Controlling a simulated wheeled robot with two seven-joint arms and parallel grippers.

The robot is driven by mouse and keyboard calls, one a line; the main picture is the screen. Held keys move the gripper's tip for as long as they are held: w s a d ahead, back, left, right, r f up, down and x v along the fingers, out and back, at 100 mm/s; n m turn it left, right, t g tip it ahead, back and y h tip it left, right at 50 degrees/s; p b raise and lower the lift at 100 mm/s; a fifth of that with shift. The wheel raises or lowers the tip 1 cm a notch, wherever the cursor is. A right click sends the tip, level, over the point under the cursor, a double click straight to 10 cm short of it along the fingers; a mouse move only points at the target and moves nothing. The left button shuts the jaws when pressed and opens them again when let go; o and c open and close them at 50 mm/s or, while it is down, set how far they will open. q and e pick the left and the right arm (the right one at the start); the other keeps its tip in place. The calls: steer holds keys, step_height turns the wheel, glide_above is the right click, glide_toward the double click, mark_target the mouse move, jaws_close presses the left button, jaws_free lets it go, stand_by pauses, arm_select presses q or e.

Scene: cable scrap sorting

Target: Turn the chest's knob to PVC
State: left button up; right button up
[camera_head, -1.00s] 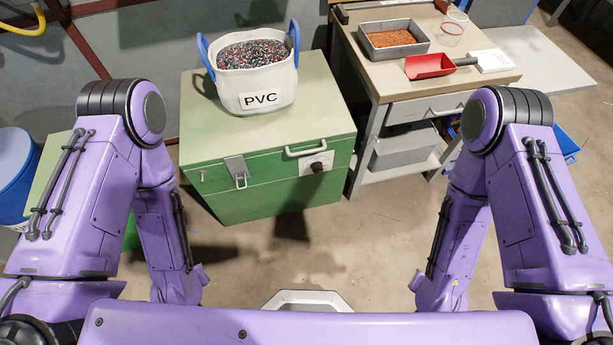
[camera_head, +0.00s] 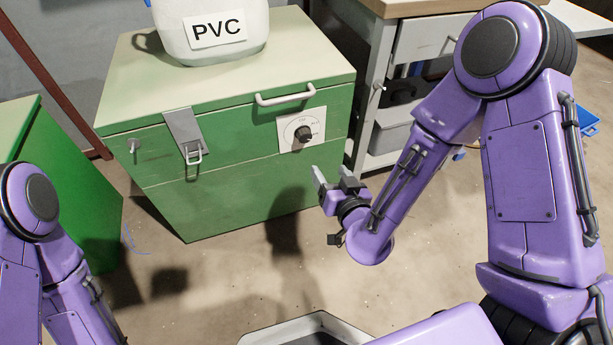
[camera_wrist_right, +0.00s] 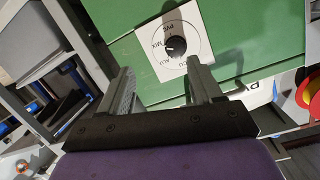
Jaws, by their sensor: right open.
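The green chest (camera_head: 235,205) has a pale lid and a white dial plate (camera_head: 288,137) on its front with a black knob (camera_head: 303,134). In the right wrist view the knob (camera_wrist_right: 176,45) sits on its white plate (camera_wrist_right: 160,62), with lettering around it that includes PVC and MIX. The knob is ahead of the fingers and apart from them. My right gripper (camera_head: 333,180) is open and empty, in front of the chest, below and right of the knob; its two fingers show in the right wrist view (camera_wrist_right: 165,88). My left gripper is out of view.
The chest has a latch (camera_head: 185,135) and a pale handle (camera_head: 285,95). A bench with a drawer (camera_head: 425,38) stands right of the chest. Another green box (camera_head: 60,185) is at left.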

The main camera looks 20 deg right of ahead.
mark_target(306, 138)
steer(key=w+t+b, duration=0.1)
steer(key=w, duration=0.1)
steer(key=w+a+b, duration=0.1)
steer(key=w+b, duration=0.1)
steer(key=w, duration=0.1)
steer(key=w+t+b, duration=0.1)
steer(key=w+b, duration=0.1)
steer(key=shift+w+a+t, duration=0.3)
steer(key=shift+w, duration=0.1)
steer(key=w+b, duration=0.1)
steer(key=w, duration=0.3)
steer(key=shift+a, duration=0.1)
steer(key=shift+w+r, duration=0.1)
steer(key=shift+w, duration=0.25)
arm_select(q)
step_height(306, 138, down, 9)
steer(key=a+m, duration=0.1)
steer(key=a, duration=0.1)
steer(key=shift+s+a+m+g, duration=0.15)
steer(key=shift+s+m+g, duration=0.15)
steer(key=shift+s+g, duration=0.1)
arm_select(e)
steer(key=c, duration=1.1)
